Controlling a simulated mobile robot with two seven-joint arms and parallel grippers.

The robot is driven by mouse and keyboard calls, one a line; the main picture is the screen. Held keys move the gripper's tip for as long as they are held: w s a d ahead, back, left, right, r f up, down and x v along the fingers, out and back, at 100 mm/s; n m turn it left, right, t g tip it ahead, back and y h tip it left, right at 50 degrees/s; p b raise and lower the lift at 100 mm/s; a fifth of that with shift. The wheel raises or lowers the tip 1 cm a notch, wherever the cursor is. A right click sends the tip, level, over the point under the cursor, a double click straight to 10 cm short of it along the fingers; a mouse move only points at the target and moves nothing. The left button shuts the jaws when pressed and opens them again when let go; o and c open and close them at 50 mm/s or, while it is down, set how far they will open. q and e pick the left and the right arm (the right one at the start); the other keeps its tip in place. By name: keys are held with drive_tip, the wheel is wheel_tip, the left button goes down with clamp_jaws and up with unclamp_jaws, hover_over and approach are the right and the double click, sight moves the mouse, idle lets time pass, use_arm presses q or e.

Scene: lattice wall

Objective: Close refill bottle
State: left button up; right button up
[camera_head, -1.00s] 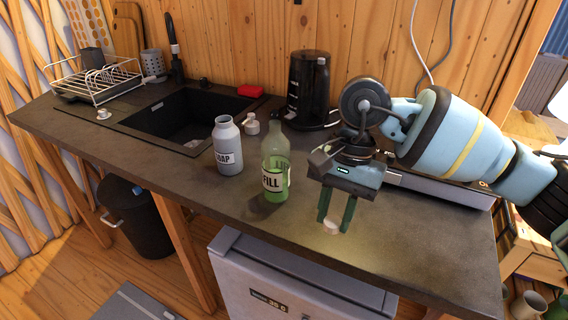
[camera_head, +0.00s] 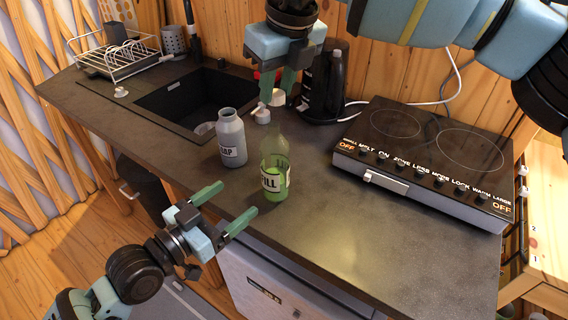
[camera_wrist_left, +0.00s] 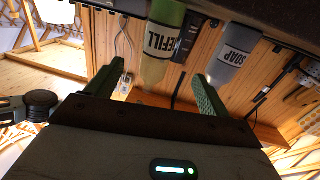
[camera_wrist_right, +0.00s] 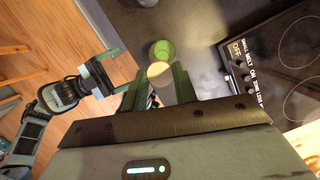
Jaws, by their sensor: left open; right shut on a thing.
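The refill bottle (camera_head: 274,178) stands upright on the dark counter, clear with green liquid low inside and a "FILL" label showing. It also shows in the left wrist view (camera_wrist_left: 160,45). My right gripper (camera_head: 278,96) is above it, shut on a pale cap (camera_wrist_right: 159,71). In the right wrist view the green bottle (camera_wrist_right: 162,48) shows just beyond the cap. The cap looks apart from the bottle's neck. My left gripper (camera_head: 238,200) is open and empty, low in front of the counter edge, its fingers pointing toward the bottle.
A grey soap bottle (camera_head: 232,140) stands left of the refill bottle. A pale pump top (camera_head: 262,115), a black kettle (camera_head: 324,85) and a sink (camera_head: 180,100) are behind. A hob (camera_head: 420,150) is at the right. The counter's front right is clear.

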sight(275, 159)
drive_tip(key=shift+w+a+r+m, duration=0.25)
drive_tip(key=shift+w+r+m, duration=0.25)
drive_tip(key=shift+r+m, duration=0.35)
use_arm(q)
drive_tip(key=shift+w+d+r+m+h, duration=0.2)
drive_tip(key=shift+w+r, duration=0.05)
drive_tip(key=shift+r, duration=0.4)
drive_tip(key=shift+w+d+r+m+h, duration=0.2)
drive_tip(key=shift+w+r, duration=0.05)
drive_tip(key=shift+r, duration=0.35)
use_arm(e)
drive_tip(key=shift+s, duration=0.1)
use_arm(q)
drive_tip(key=x, duration=1.2)
drive_tip(key=shift+c, duration=0.2)
drive_tip(key=c, duration=1.4)
use_arm(e)
drive_tip(key=shift+f, duration=2.5)
drive_tip(key=shift+f, duration=0.1)
